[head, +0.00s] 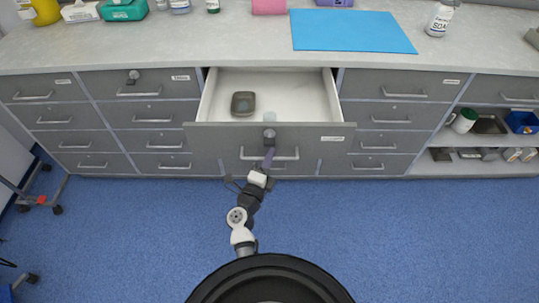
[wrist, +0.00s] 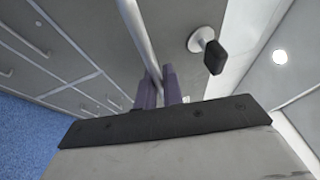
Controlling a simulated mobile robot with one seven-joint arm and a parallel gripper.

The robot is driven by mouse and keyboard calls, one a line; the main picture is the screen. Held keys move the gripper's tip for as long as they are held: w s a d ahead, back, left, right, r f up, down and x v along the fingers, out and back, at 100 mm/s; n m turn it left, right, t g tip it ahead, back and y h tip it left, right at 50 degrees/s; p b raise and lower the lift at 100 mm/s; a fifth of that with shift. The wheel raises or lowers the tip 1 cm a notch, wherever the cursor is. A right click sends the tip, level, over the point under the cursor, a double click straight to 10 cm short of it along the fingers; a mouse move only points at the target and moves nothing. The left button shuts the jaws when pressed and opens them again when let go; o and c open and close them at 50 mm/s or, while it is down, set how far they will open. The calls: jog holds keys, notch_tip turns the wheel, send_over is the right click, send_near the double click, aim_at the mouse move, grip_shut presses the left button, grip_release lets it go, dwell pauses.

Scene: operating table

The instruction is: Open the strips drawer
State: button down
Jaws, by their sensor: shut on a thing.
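The middle top drawer (head: 220,140) is pulled well out from the grey cabinet, and its white inside shows in the head view. A white label (head: 333,138) is on its front, too small to read. My gripper (head: 268,158) is shut on the drawer's bar handle (head: 289,157). In the wrist view the purple fingers (wrist: 160,88) close around the handle bar (wrist: 138,35). A dark knob on a pale stem (wrist: 213,57) stands out from the front beside the handle. A dark grey device (head: 243,103) and a small pale item (head: 270,117) lie in the drawer.
The worktop above holds a blue mat (head: 352,31) and a soap bottle (head: 439,19). Open shelves (head: 490,139) are at right. Blue floor (head: 400,230) is clear; a wheeled stand (head: 30,198) is at left.

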jog(key=c, duration=1.5)
grip_release()
jog(key=shift+c, duration=0.2)
